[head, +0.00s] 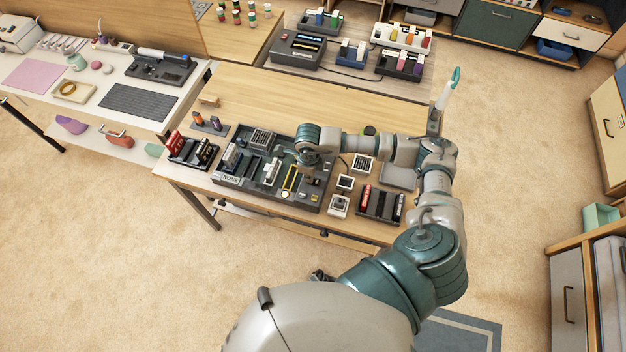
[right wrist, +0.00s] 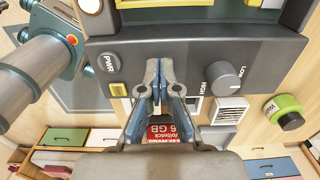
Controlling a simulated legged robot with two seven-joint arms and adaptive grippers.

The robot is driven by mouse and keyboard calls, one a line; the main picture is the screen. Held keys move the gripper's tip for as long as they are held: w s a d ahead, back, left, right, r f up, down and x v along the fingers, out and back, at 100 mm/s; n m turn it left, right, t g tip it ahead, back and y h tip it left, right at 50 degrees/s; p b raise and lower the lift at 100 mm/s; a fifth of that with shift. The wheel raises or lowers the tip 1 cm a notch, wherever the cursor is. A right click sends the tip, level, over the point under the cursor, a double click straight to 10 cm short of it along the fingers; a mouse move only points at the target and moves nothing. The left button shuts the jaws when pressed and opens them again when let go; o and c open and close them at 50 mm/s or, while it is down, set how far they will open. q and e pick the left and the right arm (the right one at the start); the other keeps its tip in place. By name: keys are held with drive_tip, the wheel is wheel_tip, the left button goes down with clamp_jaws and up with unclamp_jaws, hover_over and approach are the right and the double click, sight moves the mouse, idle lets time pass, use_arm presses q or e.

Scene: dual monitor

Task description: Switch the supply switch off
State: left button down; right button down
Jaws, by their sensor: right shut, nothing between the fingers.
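A dark grey bench unit (head: 228,181) stands on the wooden table in the head view. In the right wrist view its panel (right wrist: 190,52) carries a round knob marked PWR (right wrist: 109,62), left of my fingertips, with a small orange light (right wrist: 118,89) below it. A larger knob marked HIGH and LOW (right wrist: 222,77) sits to the right. My right gripper (right wrist: 160,68) is shut and empty, its tips at the panel between the two knobs, apart from both. In the head view my right wrist hides part of the unit. My left gripper is not in view.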

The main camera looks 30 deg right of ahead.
drive_tip(key=shift+d+r+p, duration=0.15)
drive_tip(key=shift+r+p, duration=0.3)
drive_tip(key=shift+r, duration=0.15)
drive_tip(key=shift+d+r+p, duration=0.15)
drive_tip(key=shift+r+p, duration=0.25)
drive_tip(key=shift+r, duration=0.2)
drive_tip(key=shift+a+r+p, duration=0.15)
drive_tip(key=shift+r+p, duration=0.4)
drive_tip(key=shift+r, duration=0.4)
drive_tip(key=shift+a+r+p, duration=0.1)
drive_tip(key=shift+r+p, duration=0.45)
drive_tip(key=shift+r, duration=0.8)
drive_tip(key=shift+d, duration=0.1)
